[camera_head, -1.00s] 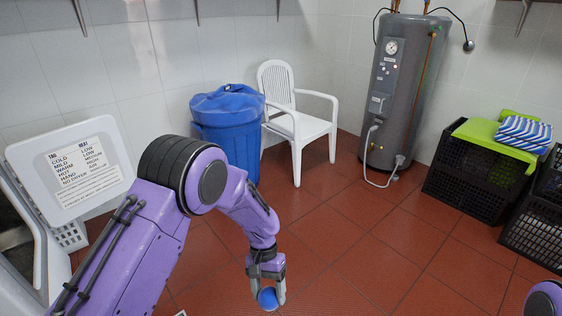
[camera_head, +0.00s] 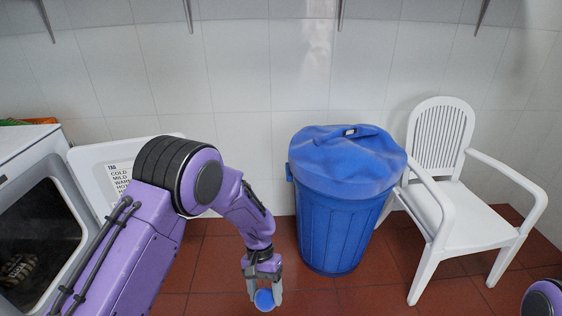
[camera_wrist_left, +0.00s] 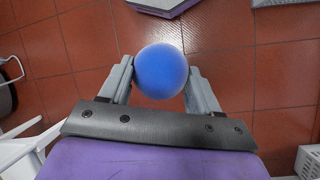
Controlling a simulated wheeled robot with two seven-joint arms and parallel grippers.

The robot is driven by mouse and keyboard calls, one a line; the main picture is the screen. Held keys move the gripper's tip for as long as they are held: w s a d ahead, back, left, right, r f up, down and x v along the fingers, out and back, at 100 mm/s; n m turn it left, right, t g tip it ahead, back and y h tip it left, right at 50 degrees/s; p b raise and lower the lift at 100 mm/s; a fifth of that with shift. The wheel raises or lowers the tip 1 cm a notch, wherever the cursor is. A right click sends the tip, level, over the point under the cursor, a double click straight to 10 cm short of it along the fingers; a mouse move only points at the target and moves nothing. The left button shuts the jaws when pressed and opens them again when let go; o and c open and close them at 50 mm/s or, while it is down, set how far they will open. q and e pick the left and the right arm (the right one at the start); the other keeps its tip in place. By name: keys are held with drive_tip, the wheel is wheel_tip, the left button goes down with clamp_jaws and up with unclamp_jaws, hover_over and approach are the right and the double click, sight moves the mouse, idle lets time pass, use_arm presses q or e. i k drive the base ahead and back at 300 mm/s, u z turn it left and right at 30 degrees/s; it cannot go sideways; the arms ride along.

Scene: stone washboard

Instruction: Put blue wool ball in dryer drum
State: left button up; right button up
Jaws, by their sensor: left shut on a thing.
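The blue wool ball (camera_head: 264,300) is held between the fingertips of my left gripper (camera_head: 265,291), at the bottom of the head view. The left wrist view shows the ball (camera_wrist_left: 161,71) with a finger touching it on each side, above the red floor. The dryer (camera_head: 40,235) is the white machine at the far left of the head view, with its dark drum opening (camera_head: 38,235) facing into the room. Its white door (camera_head: 88,165) stands open, partly hidden behind my left arm. The gripper is right of the opening and apart from it. My right gripper is out of view.
A blue lidded bin (camera_head: 342,215) stands beyond my left gripper, to its right. A white plastic chair (camera_head: 440,205) stands right of the bin. Red tiled floor (camera_head: 385,300) lies clear in front. Something dark and patterned (camera_head: 18,270) shows inside the dryer opening.

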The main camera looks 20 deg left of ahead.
sight(41, 281)
drive_tip(key=u, duration=1)
drive_tip(key=i, duration=1.25)
drive_tip(key=u, duration=1.65)
drive_tip(key=i, duration=0.25)
